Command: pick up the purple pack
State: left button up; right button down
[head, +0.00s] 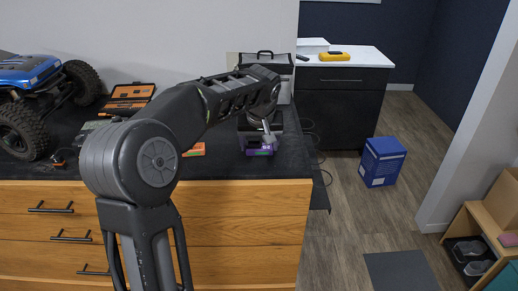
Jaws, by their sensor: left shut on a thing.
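The purple pack (260,151) is a small dark block with a purple front and a green patch. It is near the front right part of the dark bench top (222,168). My left arm reaches over from the left and bends down to it. My left gripper (266,141) is shut on the pack from above, and its fingers hide part of it. I cannot tell whether the pack touches the bench top. My right gripper is not in view.
A blue crawler truck (28,72) stands at the bench's left, near an open orange tool case (130,96). An orange item (195,149) lies left of the pack. A grey bag (266,62) stands behind. A blue box (382,161) is on the floor at right.

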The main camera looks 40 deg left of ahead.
aim_at(260, 147)
pick_arm(q)
jog(key=c, duration=0.7)
jog(key=shift+o, duration=0.2)
jog(key=shift+r, duration=0.15)
notch_tip(260, 147, up, 10)
dwell(0.5)
